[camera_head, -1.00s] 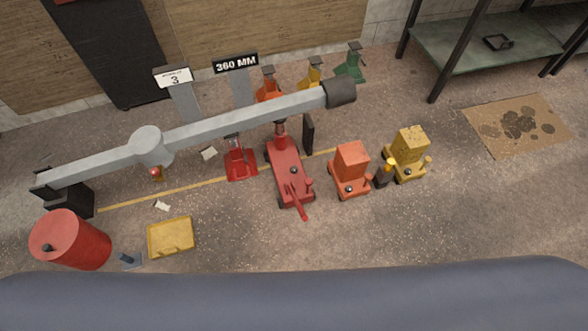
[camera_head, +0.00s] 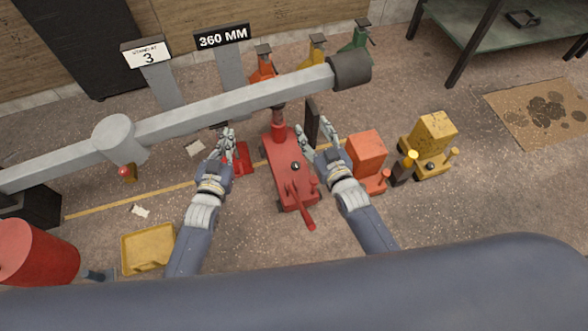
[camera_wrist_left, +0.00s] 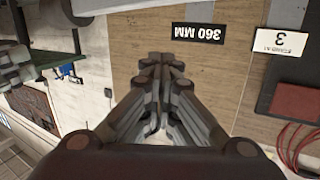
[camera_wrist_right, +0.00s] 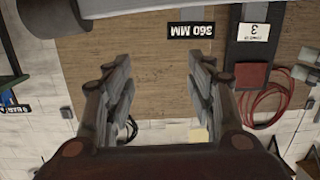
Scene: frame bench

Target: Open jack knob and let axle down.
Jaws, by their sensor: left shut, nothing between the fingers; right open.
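The red jack (camera_head: 284,170) stands on the floor under the grey axle (camera_head: 225,106), its lifting column reaching up to the axle. A small dark knob (camera_head: 295,166) sits on the jack body, and the red handle (camera_head: 302,207) points toward me. My left gripper (camera_head: 227,139) is shut and empty, left of the jack and over the red stand (camera_head: 238,158), which it partly hides. My right gripper (camera_head: 317,130) is open and empty, right of the jack near a dark upright plate (camera_head: 312,122). Neither gripper visibly holds the knob.
Orange (camera_head: 366,155) and yellow (camera_head: 432,144) units stand to the right. Orange, yellow and green stands (camera_head: 361,38) are behind the axle. A yellow tray (camera_head: 148,249) and red drum (camera_head: 36,252) are at left. Signs reading "360 MM" (camera_head: 222,37) and "3" (camera_head: 147,54) stand behind.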

